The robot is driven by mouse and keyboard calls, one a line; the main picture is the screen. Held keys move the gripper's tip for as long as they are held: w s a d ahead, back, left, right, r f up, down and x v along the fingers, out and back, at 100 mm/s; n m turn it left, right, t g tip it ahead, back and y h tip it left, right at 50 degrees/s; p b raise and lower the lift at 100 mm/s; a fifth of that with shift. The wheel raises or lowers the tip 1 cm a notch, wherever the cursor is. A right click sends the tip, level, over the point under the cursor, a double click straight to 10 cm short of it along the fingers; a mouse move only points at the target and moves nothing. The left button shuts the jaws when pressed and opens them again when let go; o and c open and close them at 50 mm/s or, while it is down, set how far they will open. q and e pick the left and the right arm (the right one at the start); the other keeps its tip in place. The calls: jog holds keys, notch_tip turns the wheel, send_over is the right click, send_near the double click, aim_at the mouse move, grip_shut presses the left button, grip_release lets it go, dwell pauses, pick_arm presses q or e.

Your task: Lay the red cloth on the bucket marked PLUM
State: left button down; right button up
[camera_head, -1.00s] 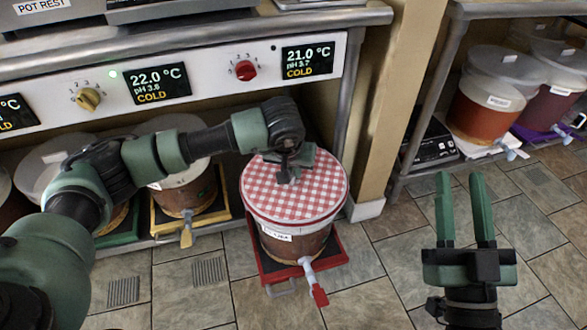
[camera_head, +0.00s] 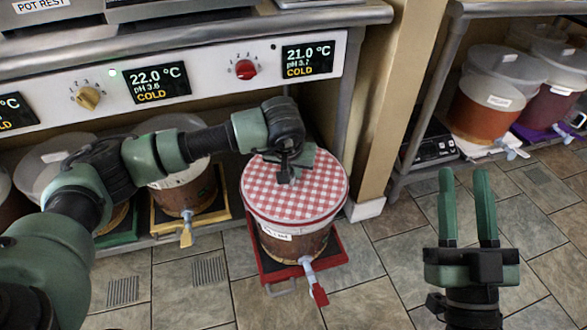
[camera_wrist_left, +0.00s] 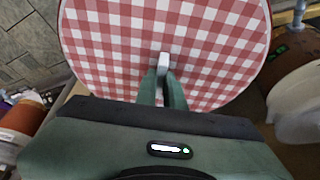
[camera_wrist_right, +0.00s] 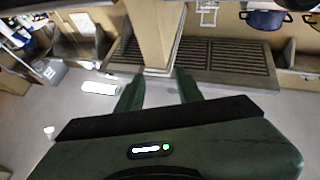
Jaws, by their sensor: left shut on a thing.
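The red-and-white checked cloth (camera_head: 305,190) lies flat over the round top of a brown bucket (camera_head: 292,245) with a tap at its front. The bucket's white label (camera_head: 275,233) is too small to read. My left gripper (camera_head: 288,177) points down at the middle of the cloth. In the left wrist view its fingers (camera_wrist_left: 165,80) are shut on a pale tab (camera_wrist_left: 163,62) at the centre of the cloth (camera_wrist_left: 110,35). My right gripper (camera_head: 467,185) is open and empty, held over the floor at the right, its fingers apart in the right wrist view (camera_wrist_right: 158,88).
The bucket stands on a red tray (camera_head: 335,255) on the tiled floor. Another bucket on a yellow tray (camera_head: 213,220) is to the left under the counter. A post (camera_head: 390,110) stands behind on the right. More buckets (camera_head: 480,110) fill the right-hand rack.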

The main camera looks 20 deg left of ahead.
pick_arm(q)
jog(key=shift+f, duration=0.1)
pick_arm(e)
jog(key=shift+s+r, duration=0.15)
jog(key=shift+r, duration=0.15)
jog(key=shift+s+r+t, duration=0.3)
jog(key=shift+r+t, duration=0.15)
jog(key=shift+t, duration=0.05)
pick_arm(q)
jog(key=shift+f, duration=0.1)
pick_arm(e)
jog(key=shift+s+r, duration=0.15)
jog(key=shift+r, duration=0.1)
pick_arm(q)
jog(key=shift+b, duration=0.3)
pick_arm(e)
jog(key=shift+d, duration=0.1)
jog(key=shift+s+r+t, duration=0.15)
jog(key=shift+s+t, duration=0.1)
jog(key=shift+t, duration=0.15)
pick_arm(q)
jog(key=shift+f+b, duration=0.1)
jog(key=shift+b, duration=0.2)
pick_arm(e)
jog(key=shift+s+d+r+t+y, duration=0.1)
jog(key=shift+s+r+t+y, duration=0.45)
jog(key=shift+s+r, duration=0.3)
dwell(0.6)
jog(key=shift+w, duration=0.1)
